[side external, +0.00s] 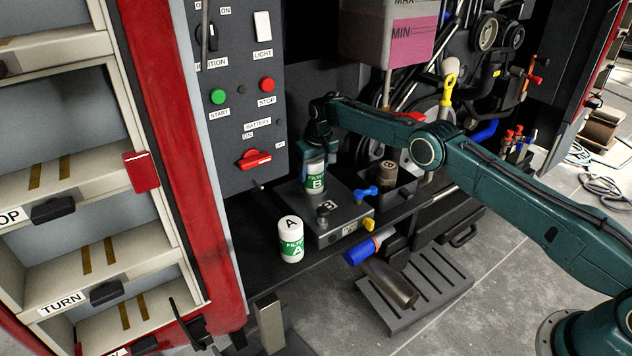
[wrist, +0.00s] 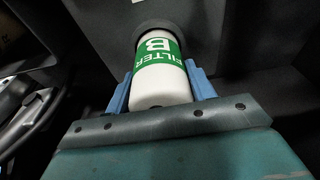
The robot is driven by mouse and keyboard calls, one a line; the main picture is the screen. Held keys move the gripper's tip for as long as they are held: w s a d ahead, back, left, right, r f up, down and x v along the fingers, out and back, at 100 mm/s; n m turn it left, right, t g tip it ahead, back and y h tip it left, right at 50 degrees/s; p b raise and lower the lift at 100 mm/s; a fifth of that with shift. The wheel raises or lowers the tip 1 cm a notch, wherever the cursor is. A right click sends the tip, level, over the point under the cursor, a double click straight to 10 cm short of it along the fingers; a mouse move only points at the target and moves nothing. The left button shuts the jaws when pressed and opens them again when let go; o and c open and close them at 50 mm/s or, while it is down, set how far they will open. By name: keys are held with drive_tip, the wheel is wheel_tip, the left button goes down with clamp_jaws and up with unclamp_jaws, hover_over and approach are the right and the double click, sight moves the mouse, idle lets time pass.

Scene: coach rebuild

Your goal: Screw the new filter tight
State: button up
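Filter B (side external: 315,183), white with a green band, stands upright on the grey block (side external: 345,217) marked B. In the wrist view, filter B (wrist: 158,68) has its far end against a dark round seat (wrist: 165,27); I cannot tell how tight it is. My gripper (side external: 316,160) comes down over its top. In the wrist view, the blue fingers of my gripper (wrist: 160,88) lie along both sides of the filter, shut on it. Filter A (side external: 291,240), also white and green, stands on the dark shelf left of the block.
A brown used-looking filter (side external: 387,174) sits in a dark bin right of the block. A blue tap handle (side external: 365,193) and a yellow part (side external: 369,224) are at the block's right side. A panel with switches (side external: 240,100) rises behind. My arm spans the right.

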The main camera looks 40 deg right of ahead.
drive_tip(key=shift+c, duration=1)
drive_tip(key=shift+m+h, duration=0.3)
drive_tip(key=shift+m, duration=1.1)
drive_tip(key=o, duration=1.7)
drive_tip(key=shift+c, duration=0.2)
drive_tip(key=shift+v, duration=3)
